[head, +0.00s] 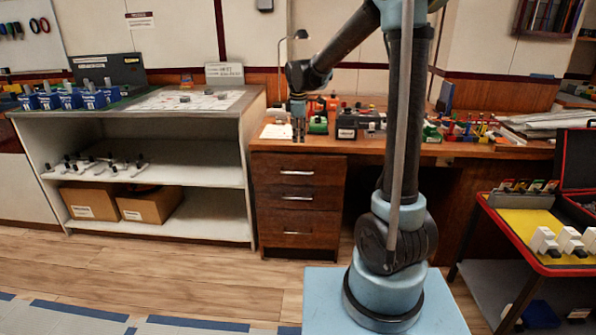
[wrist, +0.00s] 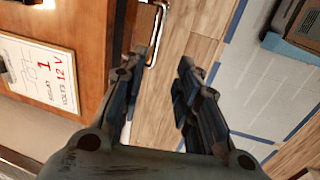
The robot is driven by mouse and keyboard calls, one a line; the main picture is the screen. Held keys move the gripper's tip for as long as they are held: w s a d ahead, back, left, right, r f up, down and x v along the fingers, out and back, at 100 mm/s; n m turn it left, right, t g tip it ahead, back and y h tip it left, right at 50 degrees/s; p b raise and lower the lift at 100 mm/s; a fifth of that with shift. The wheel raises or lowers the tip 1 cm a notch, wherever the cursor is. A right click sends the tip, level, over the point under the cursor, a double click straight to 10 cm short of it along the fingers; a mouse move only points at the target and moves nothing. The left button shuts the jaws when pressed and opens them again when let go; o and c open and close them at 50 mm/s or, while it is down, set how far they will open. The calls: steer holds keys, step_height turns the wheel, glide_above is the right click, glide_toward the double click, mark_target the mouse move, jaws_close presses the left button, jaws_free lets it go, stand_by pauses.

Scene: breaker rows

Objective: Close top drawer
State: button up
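The top drawer (head: 285,171) is the uppermost of three brown wooden drawers under the left end of the workbench, with a silver bar handle (head: 297,173). In the head view its front sits close to the bench edge; I cannot tell how far out it stands. My gripper (head: 298,128) points down above the bench's front edge, over this drawer. In the wrist view my gripper (wrist: 160,72) has its two dark fingers apart with nothing between them. A silver handle (wrist: 156,35) shows just beyond the left fingertip, apart from the gap; floor shows between the fingers.
The wooden workbench (head: 470,147) carries several colored parts. A white card (wrist: 48,68) with red writing lies on its top by the gripper. A white shelf unit (head: 150,178) stands left, a red-edged cart (head: 505,225) right. The floor before the drawers is clear.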

mark_target(298, 173)
steer(key=w+f, duration=0.1)
steer(key=f, duration=0.4)
steer(key=w+f, duration=0.1)
steer(key=f, duration=0.5)
steer(key=w+f, duration=0.1)
steer(key=f, duration=0.5)
steer(key=shift+w+a+f, duration=0.15)
steer(key=shift+w+a, duration=0.05)
steer(key=shift+w, duration=0.1)
steer(key=shift+c, duration=0.6)
jaws_close()
